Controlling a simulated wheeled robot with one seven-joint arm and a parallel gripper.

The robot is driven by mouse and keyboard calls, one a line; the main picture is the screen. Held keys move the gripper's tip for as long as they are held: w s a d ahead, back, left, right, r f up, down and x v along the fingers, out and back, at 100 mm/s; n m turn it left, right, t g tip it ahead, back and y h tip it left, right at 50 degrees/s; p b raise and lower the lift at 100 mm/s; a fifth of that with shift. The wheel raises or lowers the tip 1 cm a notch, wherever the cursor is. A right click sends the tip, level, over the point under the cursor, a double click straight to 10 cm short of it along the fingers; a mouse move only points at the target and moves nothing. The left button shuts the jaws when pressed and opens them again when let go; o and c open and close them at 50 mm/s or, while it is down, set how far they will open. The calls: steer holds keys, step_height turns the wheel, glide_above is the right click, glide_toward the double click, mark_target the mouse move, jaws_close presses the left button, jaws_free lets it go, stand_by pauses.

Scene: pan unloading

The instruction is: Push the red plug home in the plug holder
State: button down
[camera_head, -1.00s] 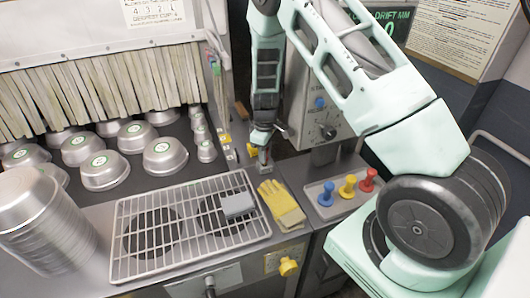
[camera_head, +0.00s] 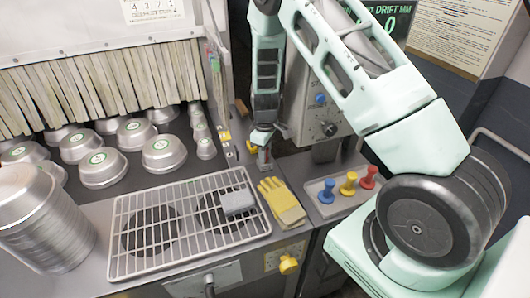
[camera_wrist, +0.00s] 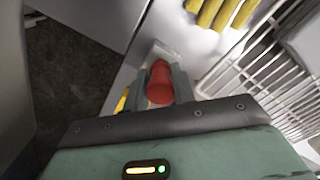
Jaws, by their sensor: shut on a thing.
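The red plug (camera_wrist: 160,84) shows as a red cylinder between my two fingers in the wrist view. My gripper (camera_wrist: 159,88) is shut on it. A pale grey block (camera_wrist: 160,52), apparently the plug holder, lies at the far end of the plug. How deep the plug sits in it cannot be seen. In the head view my gripper (camera_head: 264,150) points down at the counter behind the yellow glove, and a small grey block (camera_head: 264,167) shows beneath it. The plug is mostly hidden there by the fingers.
A yellow glove (camera_head: 281,203) lies just in front of my gripper. A wire rack (camera_head: 160,236) is to its left. A tray (camera_head: 345,203) with blue, yellow and red pegs is to its right. Metal pans (camera_head: 103,168) stand at the left.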

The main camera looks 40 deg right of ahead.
steer(key=shift+f+b, duration=0.3)
steer(key=shift+f, duration=0.1)
steer(key=c, duration=1.1)
jaws_free()
steer(key=shift+r, duration=0.1)
step_height(320, 180, up, 17)
steer(key=b, duration=0.4)
steer(key=shift+r, duration=0.1)
steer(key=shift+a, duration=0.15)
